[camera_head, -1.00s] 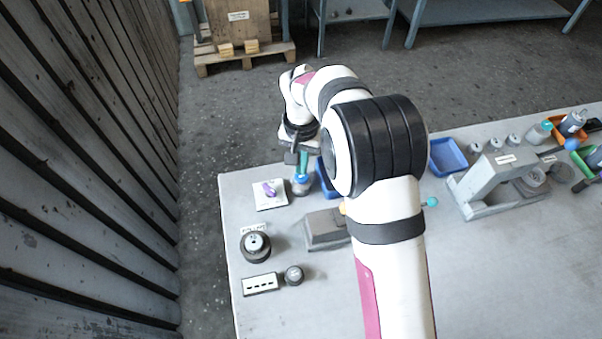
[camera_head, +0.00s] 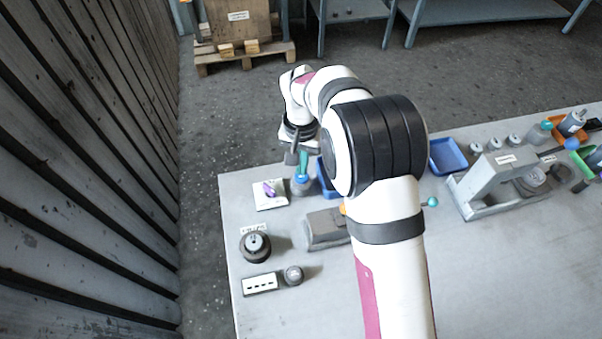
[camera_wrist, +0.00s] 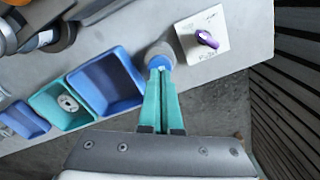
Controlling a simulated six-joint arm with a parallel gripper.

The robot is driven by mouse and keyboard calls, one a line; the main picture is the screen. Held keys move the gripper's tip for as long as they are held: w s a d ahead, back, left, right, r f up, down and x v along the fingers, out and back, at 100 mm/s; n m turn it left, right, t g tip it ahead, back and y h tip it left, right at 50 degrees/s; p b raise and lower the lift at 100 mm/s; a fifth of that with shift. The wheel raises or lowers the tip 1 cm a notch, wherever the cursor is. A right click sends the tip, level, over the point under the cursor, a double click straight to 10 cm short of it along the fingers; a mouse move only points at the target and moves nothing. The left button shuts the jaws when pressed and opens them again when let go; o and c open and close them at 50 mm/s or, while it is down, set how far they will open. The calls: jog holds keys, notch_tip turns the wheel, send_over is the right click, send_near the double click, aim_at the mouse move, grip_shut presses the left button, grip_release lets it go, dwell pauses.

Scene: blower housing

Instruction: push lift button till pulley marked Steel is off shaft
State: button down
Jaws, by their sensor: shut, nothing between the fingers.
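My gripper (camera_wrist: 159,70) has teal fingers, closed together with nothing between them. In the wrist view its tips are at the blue top of a grey round post (camera_wrist: 160,52); I cannot tell whether they touch it. The post (camera_head: 301,187) also shows in the head view, below my gripper (camera_head: 303,174), near the table's far left corner. A white plate with a purple lever (camera_wrist: 206,39) lies beside it. I cannot make out which part is the lift button. No pulley marked Steel is readable; a grey disc (camera_wrist: 67,103) lies in a teal tray.
Blue trays (camera_wrist: 141,88) stand beside the post. A dark round fixture (camera_head: 255,246), a white slotted block (camera_head: 260,284) and a small grey knob (camera_head: 293,275) are at the table's left. A grey press-like machine (camera_head: 490,180) stands at the right. My arm hides the table's middle.

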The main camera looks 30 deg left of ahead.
jog(key=shift+f, duration=1.45)
jog(key=shift+r, duration=0.9)
jog(key=shift+f, duration=0.15)
jog(key=shift+f, duration=0.75)
jog(key=shift+r, duration=0.9)
jog(key=shift+f, duration=0.15)
